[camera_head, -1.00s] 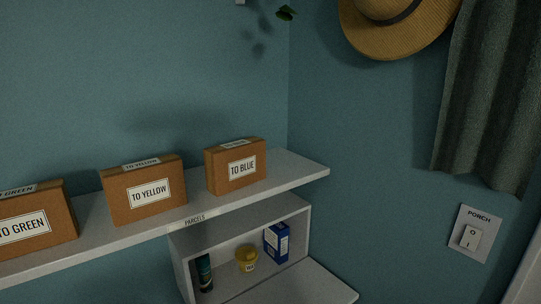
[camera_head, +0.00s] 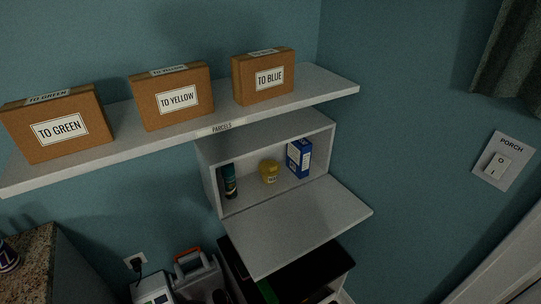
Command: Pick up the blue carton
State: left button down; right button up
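A blue carton (camera_head: 299,158) with white markings stands upright at the right end inside an open white wall cabinet (camera_head: 209,186). The cabinet's front flap (camera_head: 297,226) is folded down like a shelf. To the carton's left in the cabinet are a small yellow tub (camera_head: 269,171) and a dark can with a teal band (camera_head: 230,181). Neither of my grippers shows in the head view.
Above the cabinet, a white shelf (camera_head: 343,88) holds brown boxes marked TO GREEN (camera_head: 60,129), TO YELLOW (camera_head: 178,98) and TO BLUE (camera_head: 269,78). Below stand a dark bin (camera_head: 330,266) and a grey case with an orange handle (camera_head: 195,272). A speckled counter (camera_head: 38,262) is at lower left.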

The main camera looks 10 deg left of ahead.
aim_at(299, 152)
jog(key=i+l+u, duration=0.2)
jog(key=l+u, duration=0.25)
jog(key=i+l+u, duration=0.2)
jog(key=u, duration=0.2)
jog(key=l+u, duration=0.45)
jog(key=i+l, duration=0.05)
jog(key=l, duration=0.05)
